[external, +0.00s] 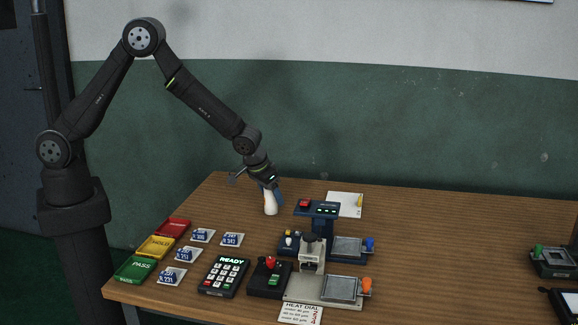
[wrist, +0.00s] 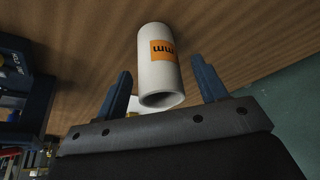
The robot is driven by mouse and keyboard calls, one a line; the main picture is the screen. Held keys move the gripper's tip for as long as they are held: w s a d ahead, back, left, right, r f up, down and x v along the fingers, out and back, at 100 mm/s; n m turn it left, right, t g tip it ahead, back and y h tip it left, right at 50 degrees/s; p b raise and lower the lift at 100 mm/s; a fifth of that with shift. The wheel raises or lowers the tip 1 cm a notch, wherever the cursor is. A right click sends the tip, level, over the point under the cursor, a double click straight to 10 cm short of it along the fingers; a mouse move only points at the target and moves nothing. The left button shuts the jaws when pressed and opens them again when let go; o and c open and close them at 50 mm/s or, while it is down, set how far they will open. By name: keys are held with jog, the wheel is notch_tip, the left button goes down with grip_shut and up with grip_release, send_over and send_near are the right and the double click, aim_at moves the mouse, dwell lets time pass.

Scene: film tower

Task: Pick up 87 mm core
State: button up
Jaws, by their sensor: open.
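The core is a white hollow cylinder with an orange label. In the external view the core (external: 270,205) stands on the wooden table below my gripper (external: 268,187). In the wrist view the core (wrist: 158,75) shows its open end towards the camera, and the label reads "mm"; its number is not readable. My gripper (wrist: 163,88) is open, with one blue finger on each side of the core and gaps visible between the fingers and the core.
A blue device with a display (external: 317,209) stands just right of the core, with a white sheet (external: 345,204) behind it. A keypad (external: 223,277), a joystick box (external: 269,278), coloured trays (external: 155,247) and several labelled cards fill the front left. The table's right middle is clear.

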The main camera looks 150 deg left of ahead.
jog(key=c, duration=1.1)
jog(key=shift+o, duration=0.2)
jog(key=shift+r, duration=0.1)
